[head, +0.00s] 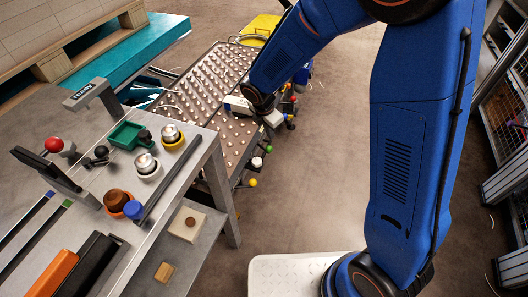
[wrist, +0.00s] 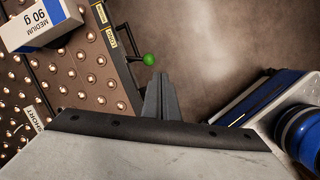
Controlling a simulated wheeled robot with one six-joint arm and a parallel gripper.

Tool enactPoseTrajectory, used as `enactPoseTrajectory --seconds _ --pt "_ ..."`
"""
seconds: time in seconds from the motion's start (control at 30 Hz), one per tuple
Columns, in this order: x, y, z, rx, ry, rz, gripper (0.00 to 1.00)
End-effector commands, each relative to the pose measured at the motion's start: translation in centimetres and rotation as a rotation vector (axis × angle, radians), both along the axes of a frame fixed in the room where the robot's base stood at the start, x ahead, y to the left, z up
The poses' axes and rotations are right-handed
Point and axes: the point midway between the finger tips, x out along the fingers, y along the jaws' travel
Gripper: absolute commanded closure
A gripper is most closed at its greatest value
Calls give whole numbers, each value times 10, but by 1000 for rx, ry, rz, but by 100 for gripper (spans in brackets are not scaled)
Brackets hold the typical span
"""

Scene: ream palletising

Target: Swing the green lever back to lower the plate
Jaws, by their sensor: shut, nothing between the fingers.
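The green lever (wrist: 149,59) shows in the wrist view as a green ball on a thin dark rod at the right edge of the ball-studded table (wrist: 70,75). My gripper (wrist: 159,78) is shut and empty, its fingertips just below the green ball in the picture. Whether they touch the lever I cannot tell.
A white and blue ream marked "MEDIUM 90 g" (wrist: 38,22) lies on the table. Levers with yellow (head: 253,182) and white (head: 257,162) knobs stick out from the table's near edge. A grey bench (head: 195,150) with stamps stands at left.

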Motion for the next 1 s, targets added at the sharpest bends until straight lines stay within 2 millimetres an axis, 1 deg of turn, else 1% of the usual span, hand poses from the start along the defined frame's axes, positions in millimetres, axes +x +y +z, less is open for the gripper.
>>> enactPoseTrajectory --seconds 0.03,0.1,0.2,0.33,0.8,0.87,1.0 --pt "1 8 -11 -13 11 43 100" --pt "2 17 -22 -27 22 98 100" --pt "4 28 -35 -42 33 159 100" --pt "4 35 -44 -53 42 206 100" --pt "5 37 -48 -56 45 219 100" --pt "5 36 -51 -57 46 219 100" --pt "8 33 -66 -57 47 219 100"
